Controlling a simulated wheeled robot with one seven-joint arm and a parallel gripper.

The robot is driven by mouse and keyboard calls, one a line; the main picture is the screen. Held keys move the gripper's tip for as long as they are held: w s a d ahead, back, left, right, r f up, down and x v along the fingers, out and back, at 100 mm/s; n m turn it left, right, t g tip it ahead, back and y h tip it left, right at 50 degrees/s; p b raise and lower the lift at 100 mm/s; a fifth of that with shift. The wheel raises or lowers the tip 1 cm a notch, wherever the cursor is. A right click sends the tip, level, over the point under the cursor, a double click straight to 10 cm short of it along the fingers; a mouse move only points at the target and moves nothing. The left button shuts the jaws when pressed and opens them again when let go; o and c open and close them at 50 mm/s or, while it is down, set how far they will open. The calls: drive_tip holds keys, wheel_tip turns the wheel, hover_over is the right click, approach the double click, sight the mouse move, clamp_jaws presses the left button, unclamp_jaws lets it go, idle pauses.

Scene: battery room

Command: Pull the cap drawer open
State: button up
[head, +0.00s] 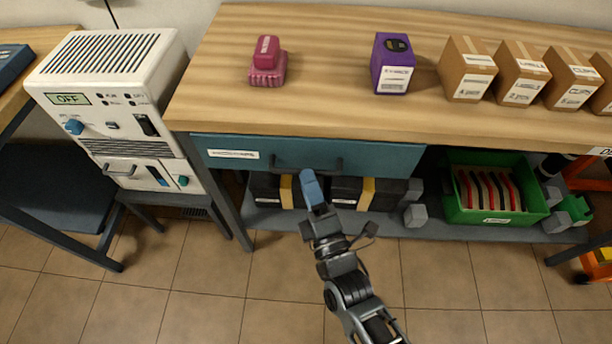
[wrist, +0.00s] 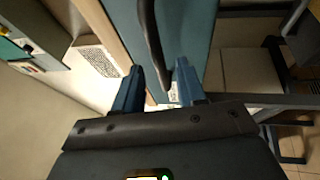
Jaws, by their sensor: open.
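The teal drawer (head: 375,155) sits under the wooden benchtop, its front looking flush with the frame. It has a white label at its left and a dark bar handle (head: 285,163) across its middle. In the wrist view my gripper (wrist: 160,66) is open, with the handle (wrist: 152,40) running between and beyond the two fingertips. The drawer front (wrist: 188,30) lies behind it. I cannot tell whether a finger touches the handle.
On the workbench (head: 330,70) stand a pink object (head: 267,62), a purple box (head: 392,64) and several cardboard boxes (head: 467,70). Below are dark cases (head: 345,193) and a green bin (head: 493,214). A white power unit (head: 110,70) stands left. Tiled floor in front is open.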

drive_tip(key=shift+x, duration=1)
clamp_jaws()
